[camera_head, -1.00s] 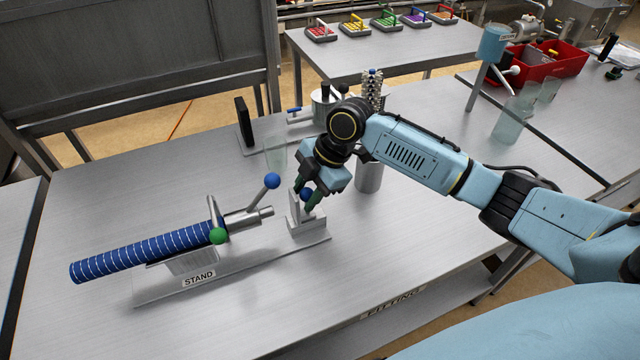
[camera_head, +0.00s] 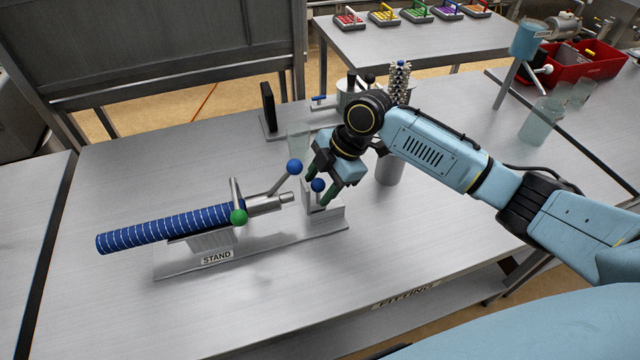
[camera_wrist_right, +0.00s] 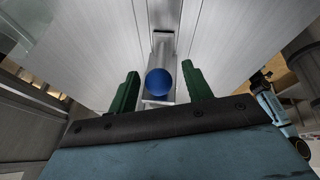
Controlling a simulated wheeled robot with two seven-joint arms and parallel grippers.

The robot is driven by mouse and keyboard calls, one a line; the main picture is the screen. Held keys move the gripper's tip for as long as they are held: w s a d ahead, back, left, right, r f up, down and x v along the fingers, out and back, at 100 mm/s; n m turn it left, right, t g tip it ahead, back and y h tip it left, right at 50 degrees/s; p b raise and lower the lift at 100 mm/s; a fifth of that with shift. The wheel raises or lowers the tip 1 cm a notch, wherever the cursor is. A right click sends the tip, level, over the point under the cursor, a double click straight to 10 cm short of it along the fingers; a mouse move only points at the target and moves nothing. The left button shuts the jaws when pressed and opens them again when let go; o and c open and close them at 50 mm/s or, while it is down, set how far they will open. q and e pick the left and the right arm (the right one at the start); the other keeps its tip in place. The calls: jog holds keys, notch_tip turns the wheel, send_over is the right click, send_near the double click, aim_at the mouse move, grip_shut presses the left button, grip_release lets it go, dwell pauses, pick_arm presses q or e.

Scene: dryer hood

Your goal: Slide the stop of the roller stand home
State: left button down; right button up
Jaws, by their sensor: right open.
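The roller stand (camera_head: 180,268) lies on the bench in the head view. It carries a blue striped roller (camera_head: 165,229), whose metal shaft end points right. A stop with a blue ball knob (camera_head: 317,185) stands at the stand's right end, close to the shaft end. My right gripper (camera_head: 318,196) is over the stop with its fingers spread on either side of the knob. In the right wrist view the blue knob (camera_wrist_right: 159,82) shows between the two green fingers, with gaps on both sides. The fingers partly hide the stop in the head view. My left gripper is out of view.
A clear glass (camera_head: 298,139), a black upright plate (camera_head: 268,107) and a metal cylinder (camera_head: 390,170) stand behind. The bench front is clear.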

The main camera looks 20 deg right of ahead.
jog(key=v, duration=1.3)
jog(key=shift+a+f, duration=0.1)
